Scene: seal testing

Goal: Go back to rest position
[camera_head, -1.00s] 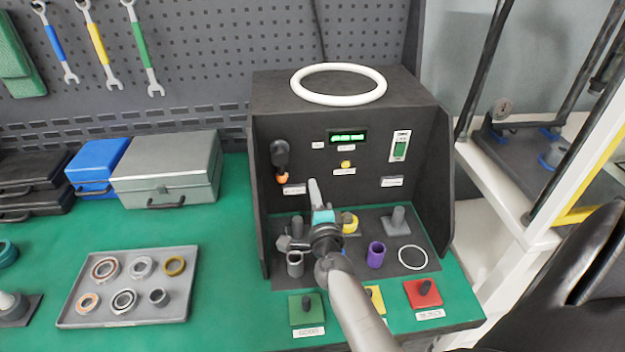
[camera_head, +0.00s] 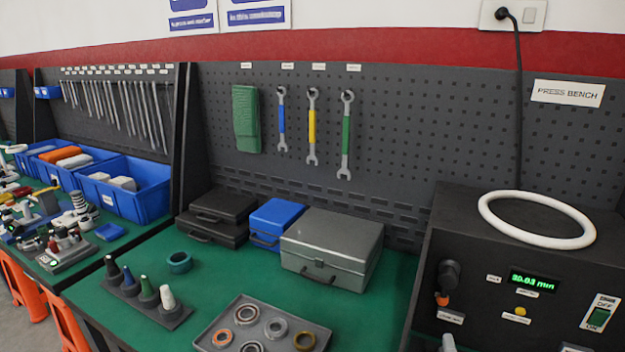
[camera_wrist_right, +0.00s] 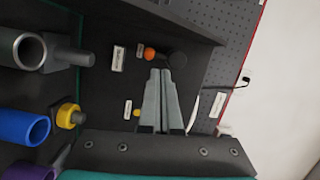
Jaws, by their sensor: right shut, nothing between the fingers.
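My right gripper (camera_wrist_right: 160,74) is shut and empty in the right wrist view, its two grey fingers side by side. It is in front of the dark press bench panel, near the orange-tipped knob (camera_wrist_right: 150,54). In the head view only a light grey tip of my right gripper (camera_head: 447,342) shows at the bottom edge, in front of the press bench (camera_head: 470,265). My left gripper is not in view.
The wrist view shows a grey tube (camera_wrist_right: 29,50), a blue tube (camera_wrist_right: 24,127) and a yellow ringed part (camera_wrist_right: 68,116) left of the fingers. The head view shows a ring tray (camera_head: 228,312), a grey case (camera_head: 335,240) and a white ring (camera_head: 535,220) atop the press bench.

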